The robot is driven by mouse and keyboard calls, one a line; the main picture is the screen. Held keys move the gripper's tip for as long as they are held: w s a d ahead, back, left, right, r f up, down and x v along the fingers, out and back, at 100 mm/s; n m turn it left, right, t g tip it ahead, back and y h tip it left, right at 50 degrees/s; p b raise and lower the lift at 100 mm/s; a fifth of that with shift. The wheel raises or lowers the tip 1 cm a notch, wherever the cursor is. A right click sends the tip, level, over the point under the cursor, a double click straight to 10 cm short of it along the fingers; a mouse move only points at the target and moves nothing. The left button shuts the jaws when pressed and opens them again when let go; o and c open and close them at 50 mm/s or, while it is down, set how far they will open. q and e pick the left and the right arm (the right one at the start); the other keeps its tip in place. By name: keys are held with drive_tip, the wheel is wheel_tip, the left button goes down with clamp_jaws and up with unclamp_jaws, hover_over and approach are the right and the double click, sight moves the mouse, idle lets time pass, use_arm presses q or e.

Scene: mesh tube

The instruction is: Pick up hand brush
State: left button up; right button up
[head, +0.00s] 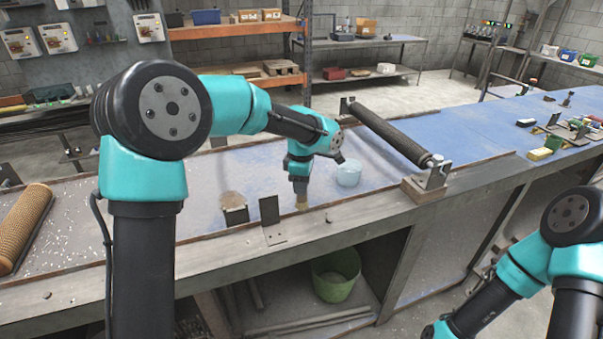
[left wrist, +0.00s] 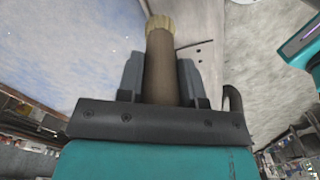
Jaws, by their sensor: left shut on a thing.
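My left gripper (head: 299,184) points down over the front of the blue-topped bench and is shut on the hand brush (head: 302,203). In the head view only the brush's pale lower end shows beneath the fingers. In the left wrist view the brush's brown round handle (left wrist: 159,68) sits between the two grey fingers, with its pale bristles (left wrist: 160,22) at the far end. I cannot tell whether the bristles touch the bench. My right arm shows at the lower right of the head view, but its fingers are out of frame.
A dark roller (head: 392,137) on brackets lies across the bench, right of a clear bluish tub (head: 348,174). A metal bracket (head: 271,222) stands close left of the brush. A mesh tube (head: 24,222) lies far left. A green bucket (head: 335,275) sits below.

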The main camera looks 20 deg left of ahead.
use_arm(q)
drive_tip(key=shift+s+d+r, duration=0.1)
drive_tip(key=shift+s+d, duration=0.15)
drive_tip(key=shift+s, duration=0.6)
drive_tip(key=shift+s+d+r, duration=0.1)
drive_tip(key=shift+s+d, duration=0.1)
drive_tip(key=shift+s, duration=0.6)
